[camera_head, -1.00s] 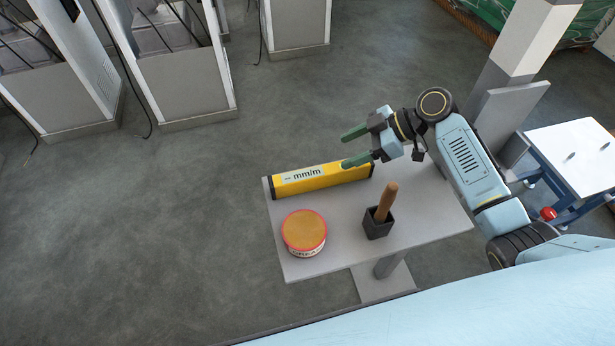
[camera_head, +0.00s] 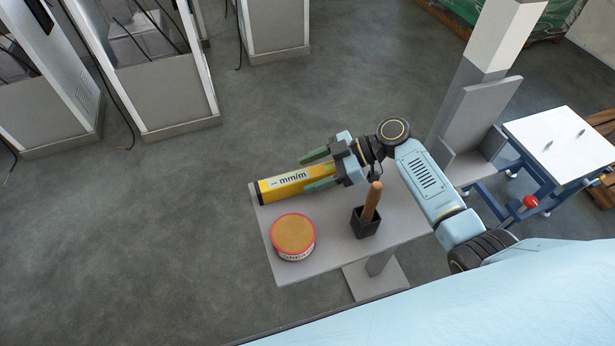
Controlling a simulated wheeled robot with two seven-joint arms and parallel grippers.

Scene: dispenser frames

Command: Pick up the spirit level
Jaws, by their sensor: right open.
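The spirit level, a yellow bar with black ends and a pale label (camera_head: 277,188), lies along the back edge of a small grey table (camera_head: 290,271). My right gripper (camera_head: 318,170) is open over the right part of the level. One green finger shows on the far side of the bar and the other on the near side. Whether the fingers touch it cannot be told. The right end of the level is hidden behind the gripper. My left gripper is not in view.
A round tin with an orange lid (camera_head: 293,235) stands at the table's front left. A black block holding a wooden handle (camera_head: 365,222) stands to its right. A grey post (camera_head: 490,60) and a white-topped cart (camera_head: 560,146) are at the right.

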